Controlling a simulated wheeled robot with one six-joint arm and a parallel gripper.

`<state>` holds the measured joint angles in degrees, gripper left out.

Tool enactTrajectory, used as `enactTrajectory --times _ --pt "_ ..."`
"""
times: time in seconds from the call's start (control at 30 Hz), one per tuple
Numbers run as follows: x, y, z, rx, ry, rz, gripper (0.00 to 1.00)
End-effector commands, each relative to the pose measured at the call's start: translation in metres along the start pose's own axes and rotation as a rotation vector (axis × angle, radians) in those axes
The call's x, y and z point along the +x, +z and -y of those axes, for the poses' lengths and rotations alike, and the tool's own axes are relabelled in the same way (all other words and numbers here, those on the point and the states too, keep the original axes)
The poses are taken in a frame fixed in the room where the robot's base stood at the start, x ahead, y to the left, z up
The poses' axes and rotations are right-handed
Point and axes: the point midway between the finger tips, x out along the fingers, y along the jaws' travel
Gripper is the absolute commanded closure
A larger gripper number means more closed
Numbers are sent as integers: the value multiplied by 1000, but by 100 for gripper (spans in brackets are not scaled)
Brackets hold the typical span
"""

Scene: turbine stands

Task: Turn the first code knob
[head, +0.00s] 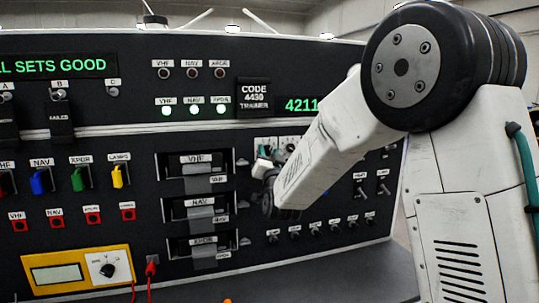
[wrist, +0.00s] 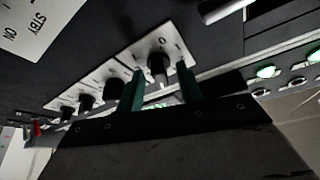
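A row of several black code knobs on white plates runs across the wrist view. The end knob (wrist: 158,64) is the nearest one, with a second knob (wrist: 113,88) beside it. My gripper (wrist: 161,72) is open, its two green fingers apart on either side of the end knob; I cannot tell whether they touch it. In the head view my gripper (head: 267,156) is at the left end of the knob row, largely hiding that knob. Another knob (head: 290,147) shows to its right.
Three drawer-like slots labelled VHF (head: 196,166), NAV (head: 201,210) and XPDR (head: 204,246) stand left of my gripper. A row of small black knobs (head: 316,230) lies below my arm. A yellow meter (head: 80,279) sits at lower left.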

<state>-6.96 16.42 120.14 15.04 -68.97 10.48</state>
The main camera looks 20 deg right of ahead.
Motion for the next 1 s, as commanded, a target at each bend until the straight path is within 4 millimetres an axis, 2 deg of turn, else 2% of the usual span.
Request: enactTrajectory --times 0.3,0.5,1.0 --pt "-48 0 1 0 -1 2 64" --pt "-72 0 0 1 0 1 64" --pt "-76 0 0 0 0 0 64"
